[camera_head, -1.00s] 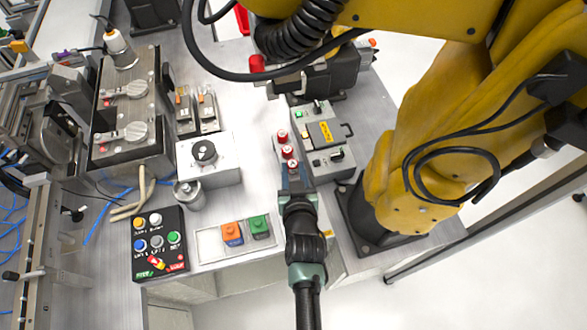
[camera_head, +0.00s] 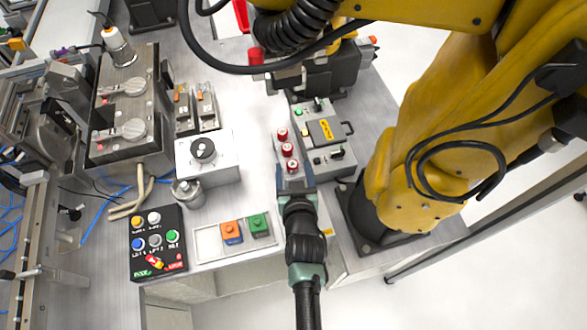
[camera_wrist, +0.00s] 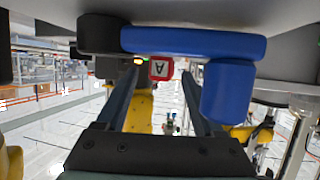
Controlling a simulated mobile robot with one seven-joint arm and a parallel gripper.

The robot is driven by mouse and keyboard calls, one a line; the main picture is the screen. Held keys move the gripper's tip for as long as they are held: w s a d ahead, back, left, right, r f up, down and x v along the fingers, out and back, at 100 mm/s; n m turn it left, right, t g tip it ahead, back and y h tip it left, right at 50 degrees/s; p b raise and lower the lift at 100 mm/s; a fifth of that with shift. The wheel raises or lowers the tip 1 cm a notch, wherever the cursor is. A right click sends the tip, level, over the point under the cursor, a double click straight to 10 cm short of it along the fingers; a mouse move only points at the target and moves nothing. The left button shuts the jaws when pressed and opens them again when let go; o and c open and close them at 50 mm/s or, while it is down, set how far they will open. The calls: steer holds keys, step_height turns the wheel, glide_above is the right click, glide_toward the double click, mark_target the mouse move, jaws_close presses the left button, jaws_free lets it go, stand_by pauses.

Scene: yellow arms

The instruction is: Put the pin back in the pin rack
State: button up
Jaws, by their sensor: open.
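Three red round caps with pale rings (camera_head: 287,150) stand in a row on the bench, just beyond my gripper (camera_head: 294,178). I cannot tell whether any of them is the pin. I cannot make out the pin rack for certain. My gripper is open and reaches over the bench's front edge from below, close to the nearest cap. In the wrist view my two dark fingers (camera_wrist: 160,82) stand apart. A red block marked "A" (camera_wrist: 160,68) shows between their tips; whether it lies between or beyond them is unclear.
A grey control box with a yellow label (camera_head: 325,130) stands right of the caps. A yellow robot arm (camera_head: 430,160) rises at the right. Orange (camera_head: 231,231) and green (camera_head: 259,224) blocks sit in a white tray left of my gripper. A blue part (camera_wrist: 195,45) hangs close in the wrist view.

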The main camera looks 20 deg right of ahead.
steer(key=b+v, duration=0.1)
steer(key=v, duration=1.2)
steer(key=shift+w, duration=0.1)
stand_by(0.3)
